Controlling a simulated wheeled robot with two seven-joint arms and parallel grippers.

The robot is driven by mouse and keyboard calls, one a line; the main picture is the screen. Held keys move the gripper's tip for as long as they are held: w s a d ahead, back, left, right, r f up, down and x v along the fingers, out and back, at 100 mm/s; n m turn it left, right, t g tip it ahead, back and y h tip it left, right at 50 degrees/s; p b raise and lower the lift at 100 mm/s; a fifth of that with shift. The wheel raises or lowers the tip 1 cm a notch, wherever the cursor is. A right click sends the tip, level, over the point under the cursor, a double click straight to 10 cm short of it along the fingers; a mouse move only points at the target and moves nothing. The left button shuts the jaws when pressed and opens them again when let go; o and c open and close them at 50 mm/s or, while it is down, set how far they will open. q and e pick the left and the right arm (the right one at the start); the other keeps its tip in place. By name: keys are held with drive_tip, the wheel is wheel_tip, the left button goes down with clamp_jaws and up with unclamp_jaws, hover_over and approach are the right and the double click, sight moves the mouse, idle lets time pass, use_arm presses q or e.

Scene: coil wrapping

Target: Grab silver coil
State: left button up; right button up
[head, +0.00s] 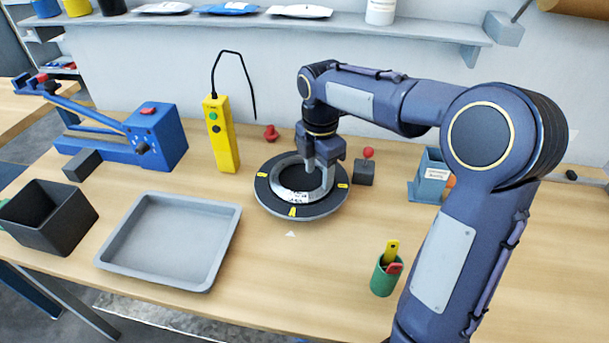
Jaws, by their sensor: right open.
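The silver coil (287,192) is a flat metallic ring lying on a round dark turntable (301,212) with yellow marks, near the middle of the table. My right gripper (319,177) points down over the right side of the coil, with its fingers at or just above the ring. It is open. The gripper hides part of the coil's right and back edge. I cannot tell whether the fingers touch the ring. My left gripper is not in view.
An empty grey tray (165,243) and a black bin (42,218) stand left. A yellow control box (221,135) and a blue lever device (155,140) are behind. A green cup (384,279) with tools stands front right. A small red-knobbed block (364,172) is beside the turntable.

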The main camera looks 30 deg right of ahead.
sight(318, 190)
wheel_tip(318, 190, down, 6)
drive_tip(key=shift+r, duration=0.2)
clamp_jaws()
drive_tip(key=shift+r, duration=0.1)
